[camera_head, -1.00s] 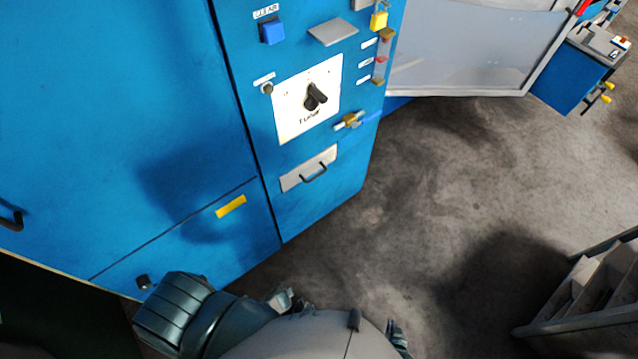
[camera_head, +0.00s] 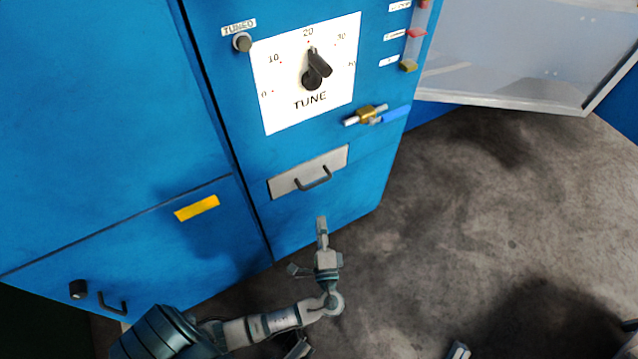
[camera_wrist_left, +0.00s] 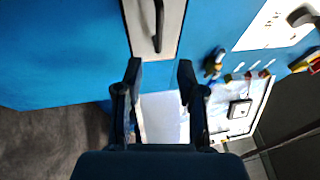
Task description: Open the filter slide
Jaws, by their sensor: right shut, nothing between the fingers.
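The filter slide appears to be the light grey plate (camera_head: 285,183) with a dark bar handle (camera_head: 313,180), flush on the lower blue cabinet front. In the left wrist view, the plate (camera_wrist_left: 141,12) and handle (camera_wrist_left: 158,25) lie just beyond my fingertips. My left gripper (camera_head: 321,226) is in front of and below the plate, apart from the handle. In the left wrist view its two fingers (camera_wrist_left: 158,72) are spread and empty, with the handle lined up between them. Only a small part of my right gripper (camera_head: 459,350) shows at the bottom edge, shut and empty.
Above the slide are a TUNE dial (camera_head: 316,74) and a brass valve with blue lever (camera_head: 371,115). A second dark handle (camera_head: 112,303) and knob (camera_head: 78,289) sit low left. A grey framed panel (camera_head: 530,50) stands at the back right.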

